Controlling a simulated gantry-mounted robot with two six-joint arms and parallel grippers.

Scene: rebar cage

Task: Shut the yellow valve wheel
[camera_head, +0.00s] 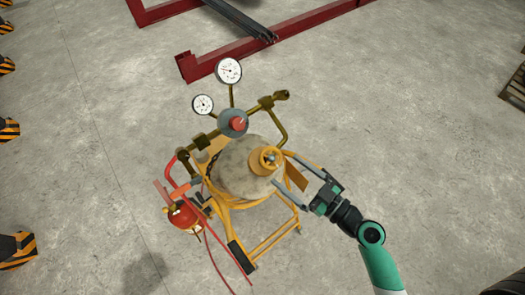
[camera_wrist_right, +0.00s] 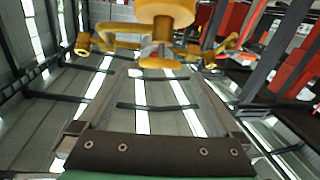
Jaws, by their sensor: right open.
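The yellow valve wheel (camera_head: 262,163) sits on the right side of the pale, worn round tank (camera_head: 236,172) in the head view, with a small grey tip at its middle. My right gripper (camera_head: 280,168) comes in from the lower right. It is open, its two long fingers reaching toward the wheel, one tip on the upper side and one on the lower. In the right wrist view, yellow valve parts (camera_wrist_right: 165,12) show at the top, beyond the open fingertips (camera_wrist_right: 155,73). Nothing is held between the fingers. Contact with the wheel cannot be told. My left gripper is out of view.
Two white gauges (camera_head: 229,71) and brass pipes (camera_head: 265,103) rise behind the tank, beside a grey-and-red knob (camera_head: 235,123). A red vessel (camera_head: 184,214) hangs at the left of the yellow frame (camera_head: 270,241). Red steel beams (camera_head: 215,62) lie behind. Concrete floor is open to the right.

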